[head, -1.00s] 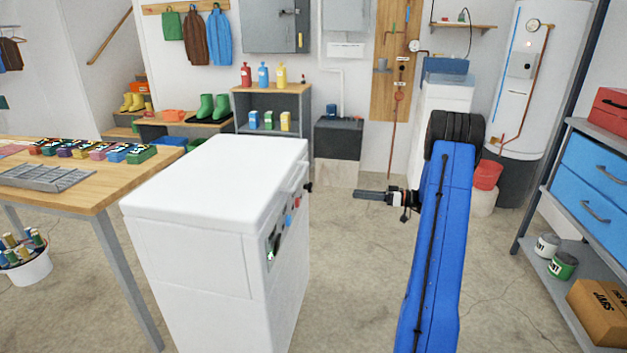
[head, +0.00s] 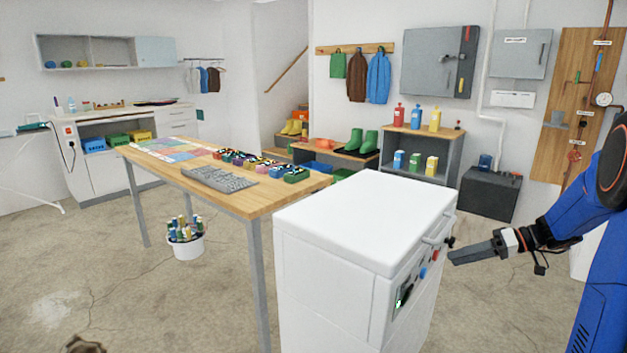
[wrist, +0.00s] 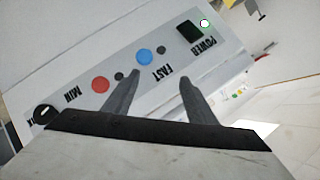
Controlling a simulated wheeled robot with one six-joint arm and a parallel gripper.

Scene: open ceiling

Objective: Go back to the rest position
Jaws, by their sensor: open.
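My gripper (head: 478,254) is at the end of my blue arm at the right of the head view, just right of the white machine (head: 362,213). In the wrist view my gripper (wrist: 152,88) has its two dark fingers apart with nothing between them. Beyond the fingers is the machine's control panel (wrist: 180,66). It carries a red button (wrist: 100,85), a blue button (wrist: 144,56), a black knob (wrist: 45,114), a dark display (wrist: 189,35) and a lit green power light (wrist: 205,23). I cannot tell any contact with the panel.
A wooden table (head: 262,196) with a grey tray and small coloured boxes stands left of the machine. A white bucket (head: 186,247) is on the floor below it. A grey shelf (head: 433,152) and a dark chest (head: 489,193) stand behind.

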